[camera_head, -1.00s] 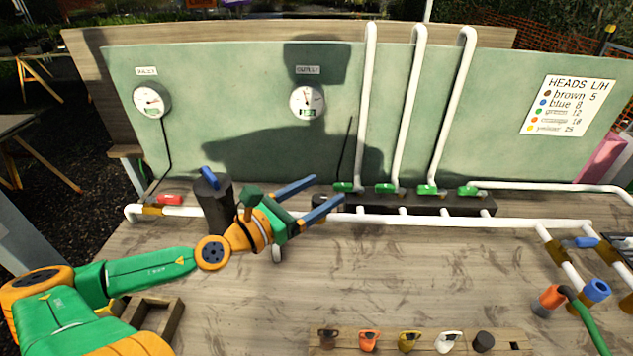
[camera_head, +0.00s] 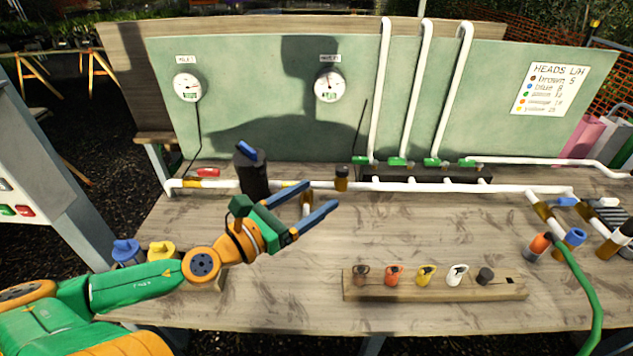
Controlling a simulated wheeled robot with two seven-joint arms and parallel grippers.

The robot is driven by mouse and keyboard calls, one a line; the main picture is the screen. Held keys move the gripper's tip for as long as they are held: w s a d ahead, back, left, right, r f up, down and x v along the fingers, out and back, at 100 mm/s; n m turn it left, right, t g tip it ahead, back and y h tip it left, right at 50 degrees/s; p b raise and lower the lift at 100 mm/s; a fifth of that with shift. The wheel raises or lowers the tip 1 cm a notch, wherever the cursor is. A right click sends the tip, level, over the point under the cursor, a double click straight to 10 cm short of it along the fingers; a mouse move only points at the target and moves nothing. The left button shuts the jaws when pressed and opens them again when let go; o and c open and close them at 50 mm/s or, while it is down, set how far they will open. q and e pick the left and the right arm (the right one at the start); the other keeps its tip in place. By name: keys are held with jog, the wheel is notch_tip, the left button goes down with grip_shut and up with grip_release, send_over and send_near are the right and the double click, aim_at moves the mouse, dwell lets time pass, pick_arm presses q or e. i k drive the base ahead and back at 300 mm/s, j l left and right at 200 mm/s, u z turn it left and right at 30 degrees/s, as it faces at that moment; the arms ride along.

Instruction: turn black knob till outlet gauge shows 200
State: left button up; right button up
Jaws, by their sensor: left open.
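The black knob (camera_head: 342,171) sits on top of a brass body on the white pipe, behind the middle of the bench. The outlet gauge (camera_head: 329,86) is a round white dial on the green board above it. Its needle points roughly upward, and its small green readout is too small to read. My left gripper (camera_head: 322,195) is open and empty. Its two blue fingers point right, with their tips in front of the knob and to its left, apart from it. A brass-coloured part hangs from the pipe between the fingers. My right gripper is not in view.
A second gauge (camera_head: 187,87) is at the board's left. A black cylinder with a blue handle (camera_head: 252,175) stands left of the knob. Green-handled valves (camera_head: 398,162) lie right of it. A wooden rack (camera_head: 430,287) with coloured tags is in front. The bench between is clear.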

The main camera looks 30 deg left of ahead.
aim_at(342, 171)
jog(key=k, duration=1.05)
